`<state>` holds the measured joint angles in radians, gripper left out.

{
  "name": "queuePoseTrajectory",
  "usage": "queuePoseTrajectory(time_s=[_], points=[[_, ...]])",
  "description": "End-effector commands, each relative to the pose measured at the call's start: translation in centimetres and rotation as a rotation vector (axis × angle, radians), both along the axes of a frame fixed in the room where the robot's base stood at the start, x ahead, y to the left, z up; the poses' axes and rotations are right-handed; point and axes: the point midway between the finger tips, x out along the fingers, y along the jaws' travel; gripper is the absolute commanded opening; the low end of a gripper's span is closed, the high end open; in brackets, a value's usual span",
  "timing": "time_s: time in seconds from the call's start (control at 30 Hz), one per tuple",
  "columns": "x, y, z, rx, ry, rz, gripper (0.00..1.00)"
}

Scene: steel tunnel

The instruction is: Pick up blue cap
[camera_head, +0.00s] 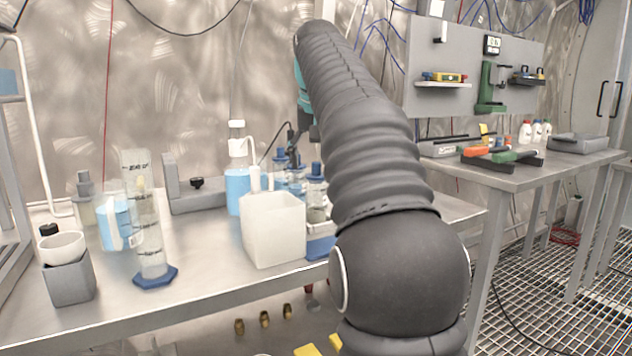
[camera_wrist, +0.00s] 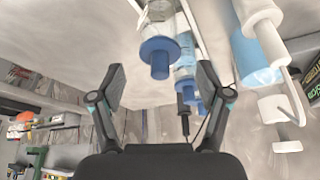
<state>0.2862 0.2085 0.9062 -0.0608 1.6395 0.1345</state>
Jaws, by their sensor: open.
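Several blue-capped bottles stand behind the white square container in the head view. One blue cap (camera_head: 316,170) sits on the front bottle, partly beside my arm. In the wrist view the scene appears inverted, and the nearest blue cap (camera_wrist: 159,58) on a clear bottle lies between and just beyond my fingertips. My gripper (camera_wrist: 161,78) is open with nothing between its fingers. Two more blue caps (camera_wrist: 185,84) show farther off, near the right finger. In the head view my arm hides my gripper. I cannot tell how far the nearest cap is from the fingers.
The white square container (camera_head: 273,232) stands in front of the bottles. A tall bottle of blue liquid (camera_head: 238,185), a graduated cylinder (camera_head: 149,230) and a beaker (camera_head: 113,222) stand to the left on the steel bench (camera_head: 215,277). A tool table (camera_head: 520,176) is at right.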

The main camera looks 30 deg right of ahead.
Motion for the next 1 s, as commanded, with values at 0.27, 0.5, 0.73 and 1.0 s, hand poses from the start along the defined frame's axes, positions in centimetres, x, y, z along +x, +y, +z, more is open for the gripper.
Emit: queuePoseTrajectory(time_s=[0.27, 0.5, 0.73, 1.0], points=[[0.55, -0.25, -1.59, 0.0, -0.001, 0.0, 0.76], [0.55, -0.25, -1.56, 0.0, -0.001, 0.0, 0.39], [0.54, -0.24, -1.55, 0.0, -0.001, 0.0, 0.28], [0.57, -0.24, -1.08, -0.001, -0.001, 0.001, 0.28]])
